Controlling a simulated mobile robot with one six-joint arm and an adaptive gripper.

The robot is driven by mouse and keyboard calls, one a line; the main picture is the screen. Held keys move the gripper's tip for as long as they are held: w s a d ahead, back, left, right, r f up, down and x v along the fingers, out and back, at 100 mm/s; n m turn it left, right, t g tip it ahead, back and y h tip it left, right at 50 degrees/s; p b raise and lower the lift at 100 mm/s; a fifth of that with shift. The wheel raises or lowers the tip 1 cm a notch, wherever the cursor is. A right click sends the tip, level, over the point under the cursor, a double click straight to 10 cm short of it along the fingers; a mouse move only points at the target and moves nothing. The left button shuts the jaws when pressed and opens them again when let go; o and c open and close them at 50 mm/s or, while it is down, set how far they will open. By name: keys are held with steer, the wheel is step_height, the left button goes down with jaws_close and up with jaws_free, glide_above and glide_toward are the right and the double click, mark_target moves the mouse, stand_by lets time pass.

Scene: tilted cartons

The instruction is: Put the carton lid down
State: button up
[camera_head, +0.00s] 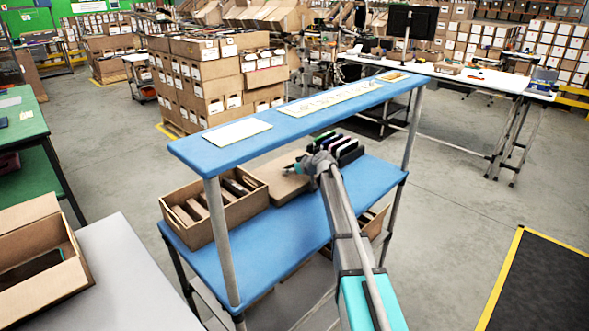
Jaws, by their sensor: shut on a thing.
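My arm reaches over the lower shelf of a blue two-level bench (250,268). My gripper (293,171) is at a flat brown carton lid (277,184) and is shut on it, at or just above that shelf. Whether the lid touches the shelf cannot be told. An open carton (203,236) with several dark and brown items stands just left of the lid. Several upright dark and coloured items (347,148) stand behind and right of the gripper. The fingertips are small and partly hidden by the wrist.
The bench's upper shelf (305,110) and its posts stand above and around the arm. A grey table (120,285) with an open carton (38,262) is at left. The front of the lower shelf is clear. Stacked cartons (205,80) stand behind.

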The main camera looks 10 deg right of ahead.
steer(key=shift+f, duration=0.2)
steer(key=o, duration=0.9)
steer(key=shift+r, duration=0.15)
steer(key=shift+r+p, duration=0.6)
steer(key=shift+p, duration=0.05)
steer(key=p+v, duration=0.5)
steer(key=v, duration=0.5)
steer(key=shift+s, duration=0.2)
steer(key=shift+v, duration=0.85)
